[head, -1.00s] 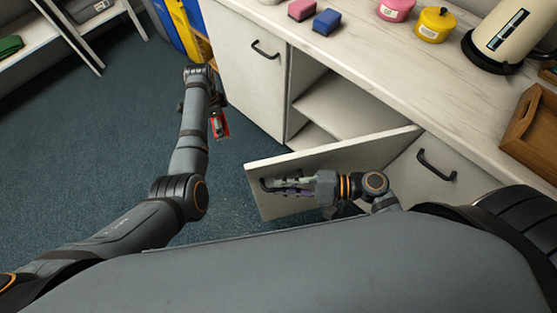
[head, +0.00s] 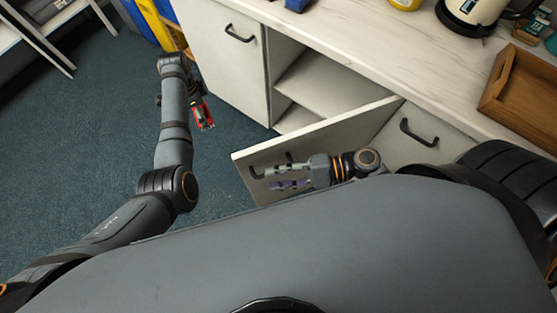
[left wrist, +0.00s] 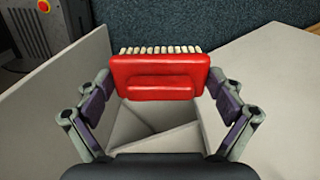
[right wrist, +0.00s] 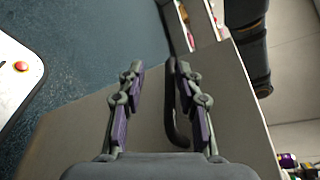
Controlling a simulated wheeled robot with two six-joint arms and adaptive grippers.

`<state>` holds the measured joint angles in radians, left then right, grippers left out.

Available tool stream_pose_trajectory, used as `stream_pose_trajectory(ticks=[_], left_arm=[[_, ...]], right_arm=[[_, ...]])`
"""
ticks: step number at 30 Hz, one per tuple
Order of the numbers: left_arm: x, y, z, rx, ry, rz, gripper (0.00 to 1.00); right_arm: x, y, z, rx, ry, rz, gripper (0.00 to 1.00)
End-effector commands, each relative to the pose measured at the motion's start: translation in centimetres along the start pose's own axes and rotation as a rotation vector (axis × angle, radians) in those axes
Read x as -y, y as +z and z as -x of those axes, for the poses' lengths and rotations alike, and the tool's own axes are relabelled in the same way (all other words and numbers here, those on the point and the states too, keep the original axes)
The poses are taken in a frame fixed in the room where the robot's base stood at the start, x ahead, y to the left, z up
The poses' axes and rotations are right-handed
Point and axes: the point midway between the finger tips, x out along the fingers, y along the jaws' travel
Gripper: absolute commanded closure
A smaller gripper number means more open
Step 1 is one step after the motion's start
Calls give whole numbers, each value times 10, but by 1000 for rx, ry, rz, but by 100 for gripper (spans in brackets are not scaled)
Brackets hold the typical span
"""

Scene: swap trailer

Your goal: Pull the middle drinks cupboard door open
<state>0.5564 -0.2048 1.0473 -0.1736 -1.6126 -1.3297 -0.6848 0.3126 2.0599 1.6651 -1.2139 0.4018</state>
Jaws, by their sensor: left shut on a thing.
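The middle drinks cupboard door (head: 345,132) stands well open, swung out from the white counter, with the shelf inside exposed. Its black handle (right wrist: 173,112) lies between the parted fingers of my right gripper (right wrist: 159,108), nearer the right finger. In the head view that gripper (head: 280,178) is beside the door's outer face near its free edge, with the handle (head: 257,173) partly hidden. My left gripper (left wrist: 160,100) is shut on a red brush (left wrist: 160,75) with pale bristles. The brush hangs over the floor (head: 204,116), left of the door.
A closed cupboard door with a handle (head: 238,34) is left of the opening, and another handled front (head: 418,133) is right. A wooden tray (head: 515,105) and a cream kettle (head: 478,15) stand on the counter. Blue floor is free at left.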

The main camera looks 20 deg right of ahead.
Motion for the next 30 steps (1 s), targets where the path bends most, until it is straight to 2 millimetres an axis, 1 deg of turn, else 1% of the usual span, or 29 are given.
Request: stream_pose_trajectory(ticks=[11, 14, 17, 30], left_arm=[[0, 0, 0, 0, -1, 0, 36], [0, 0, 0, 0, -1, 0, 36], [0, 0, 0, 0, -1, 0, 36], [0, 0, 0, 0, -1, 0, 36]], right_arm=[[0, 0, 0, 0, 1, -1, 66], [-1, 0, 4, 1, 2, 0, 66], [-2, 0, 14, 1, 7, 0, 66], [-3, 1, 80, 4, 10, -3, 66]])
